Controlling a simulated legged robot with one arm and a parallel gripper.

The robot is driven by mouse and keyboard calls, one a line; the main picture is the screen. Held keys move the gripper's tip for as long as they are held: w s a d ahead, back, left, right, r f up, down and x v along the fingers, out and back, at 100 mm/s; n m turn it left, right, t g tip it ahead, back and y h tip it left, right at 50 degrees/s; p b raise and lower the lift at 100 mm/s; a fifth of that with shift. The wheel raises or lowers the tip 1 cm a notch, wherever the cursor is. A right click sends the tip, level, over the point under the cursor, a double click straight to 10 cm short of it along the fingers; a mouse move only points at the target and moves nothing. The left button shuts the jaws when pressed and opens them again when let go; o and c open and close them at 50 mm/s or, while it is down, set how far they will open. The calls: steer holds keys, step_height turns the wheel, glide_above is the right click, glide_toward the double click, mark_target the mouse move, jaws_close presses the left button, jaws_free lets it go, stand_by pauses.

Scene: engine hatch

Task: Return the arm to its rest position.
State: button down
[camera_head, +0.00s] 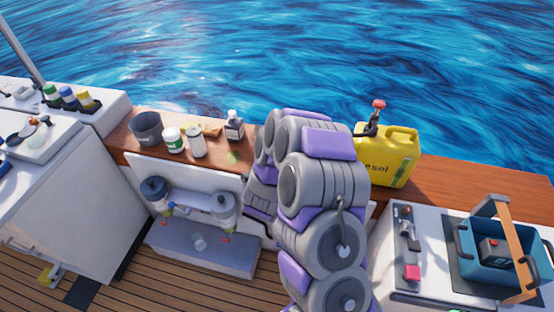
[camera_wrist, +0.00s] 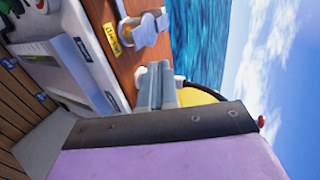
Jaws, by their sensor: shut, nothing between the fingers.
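My arm (camera_head: 320,190), grey with purple panels, rises folded in the middle of the head view. It stands in front of the wooden ledge (camera_head: 440,187). Its end is hidden behind its own links there. In the wrist view my gripper (camera_wrist: 158,68) shows as two grey fingers side by side, shut with nothing between them. A purple part of my own arm fills the lower part of that view. The fingers overlap part of the yellow diesel can (camera_wrist: 203,97) in that view. I cannot tell how far apart they are.
The yellow diesel can (camera_head: 398,157) with a red-topped spout stands right of my arm. A bucket (camera_head: 146,127), jars and a dark bottle (camera_head: 234,126) stand on the ledge to the left. An open hatch (camera_head: 200,205) lies below. A blue crate (camera_head: 497,256) sits at the right.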

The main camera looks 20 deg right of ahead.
steer(key=a+r+n+y, duration=0.6)
steer(key=a, duration=0.4)
steer(key=s+a+r+n+g+y, duration=0.4)
steer(key=s+a+r+n, duration=0.3)
steer(key=s+n, duration=0.15)
steer(key=s+d+r+n+g+h, duration=0.1)
steer(key=s+d+r+n+g, duration=0.1)
steer(key=s, duration=0.8)
steer(key=s+d+r+n+g+h, duration=0.1)
steer(key=s+d+r+n+g, duration=0.2)
steer(key=s, duration=0.8)
steer(key=s+d+r+n+g, duration=0.2)
steer(key=s+n, duration=0.3)
steer(key=s, duration=0.5)
steer(key=shift+s+d+r+g+h, duration=0.3)
steer(key=shift+r+g+h, duration=0.1)
steer(key=shift+r+g, duration=0.4)
